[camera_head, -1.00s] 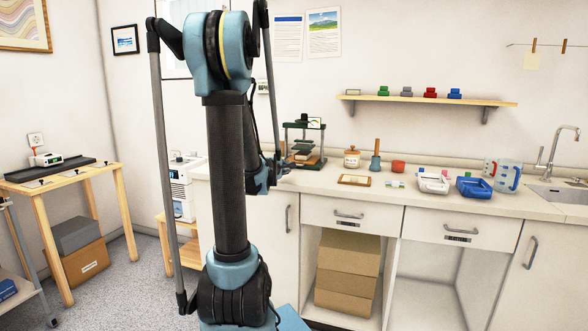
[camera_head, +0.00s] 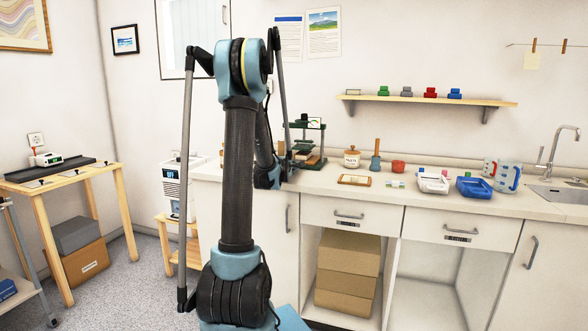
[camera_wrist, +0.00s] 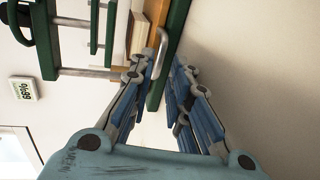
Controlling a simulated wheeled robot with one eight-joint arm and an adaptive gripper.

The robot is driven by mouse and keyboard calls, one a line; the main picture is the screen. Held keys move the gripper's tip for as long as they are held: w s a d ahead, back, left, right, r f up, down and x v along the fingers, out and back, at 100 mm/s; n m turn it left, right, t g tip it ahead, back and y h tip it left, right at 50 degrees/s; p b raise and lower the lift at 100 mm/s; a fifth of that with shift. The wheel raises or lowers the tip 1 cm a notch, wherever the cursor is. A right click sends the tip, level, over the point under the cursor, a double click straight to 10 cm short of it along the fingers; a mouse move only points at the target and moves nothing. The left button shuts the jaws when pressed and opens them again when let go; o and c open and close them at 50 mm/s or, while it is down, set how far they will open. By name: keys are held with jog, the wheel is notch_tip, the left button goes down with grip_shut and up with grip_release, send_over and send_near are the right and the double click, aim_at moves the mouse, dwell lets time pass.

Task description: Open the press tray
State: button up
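The press (camera_head: 318,126) has a dark green frame and stands on the counter, partly hidden behind my arm in the head view.
A shelf (camera_head: 430,100) hangs above.

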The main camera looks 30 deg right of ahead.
jog(key=shift+x, duration=2.1)
jog(key=shift+c, duration=0.4)
